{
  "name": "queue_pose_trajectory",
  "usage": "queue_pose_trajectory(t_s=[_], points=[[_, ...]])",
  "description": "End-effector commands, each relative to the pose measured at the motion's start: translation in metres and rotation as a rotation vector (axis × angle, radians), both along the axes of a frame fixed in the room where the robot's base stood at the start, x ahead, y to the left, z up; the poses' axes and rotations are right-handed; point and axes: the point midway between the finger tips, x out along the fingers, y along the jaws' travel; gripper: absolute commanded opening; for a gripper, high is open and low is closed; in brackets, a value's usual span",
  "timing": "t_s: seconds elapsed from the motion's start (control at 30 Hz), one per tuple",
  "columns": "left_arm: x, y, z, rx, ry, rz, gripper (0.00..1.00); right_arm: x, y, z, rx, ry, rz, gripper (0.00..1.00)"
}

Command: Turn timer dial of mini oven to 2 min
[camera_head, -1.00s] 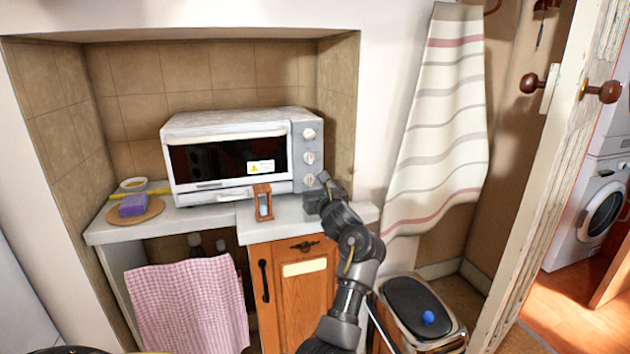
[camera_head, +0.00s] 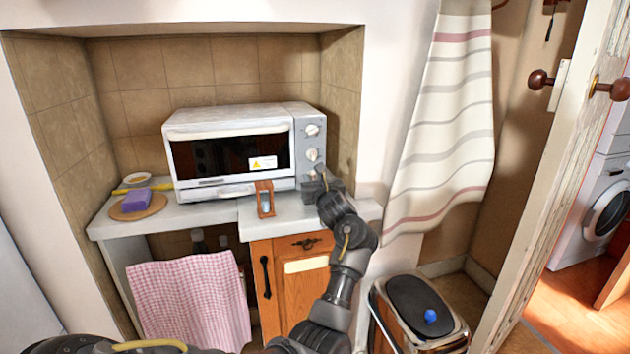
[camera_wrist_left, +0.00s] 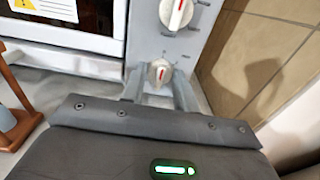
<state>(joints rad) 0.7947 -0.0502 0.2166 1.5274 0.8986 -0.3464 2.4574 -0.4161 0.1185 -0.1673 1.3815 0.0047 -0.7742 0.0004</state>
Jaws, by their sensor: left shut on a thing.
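The white mini oven (camera_head: 240,118) stands on the counter in the tiled niche, with a grey control panel on its right side. The panel has a top dial (camera_head: 312,130) and a middle dial (camera_head: 312,155). The lowest dial, the timer by its place, is hidden by my gripper in the head view. In the left wrist view this lowest dial (camera_wrist_left: 160,72) is white with a red mark pointing nearly straight up. My left gripper (camera_head: 318,179) is shut on it, one finger on each side. My right gripper is not in view.
A wooden hourglass (camera_head: 265,199) stands on the counter just left of my gripper. A purple sponge (camera_head: 136,199) lies on a round board at the left. A trash bin (camera_head: 415,300) stands on the floor at the right.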

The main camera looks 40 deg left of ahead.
Motion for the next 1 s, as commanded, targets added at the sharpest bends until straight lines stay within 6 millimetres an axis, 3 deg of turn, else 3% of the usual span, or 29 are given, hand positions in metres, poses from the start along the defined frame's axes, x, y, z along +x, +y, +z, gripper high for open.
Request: queue_pose_trajectory(t_s=[0.37, 0.8, 1.0], points=[[0.001, -0.001, -0.001, 0.056, 0.081, -0.001, 0.07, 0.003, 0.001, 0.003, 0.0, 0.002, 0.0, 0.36], [0.002, -0.002, 0.0, 0.272, 0.396, -0.001, 0.07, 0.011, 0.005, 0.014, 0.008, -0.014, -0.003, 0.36], [0.002, -0.002, 0.0, 0.371, 0.539, -0.001, 0.07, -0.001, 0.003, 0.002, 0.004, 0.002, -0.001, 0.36]])
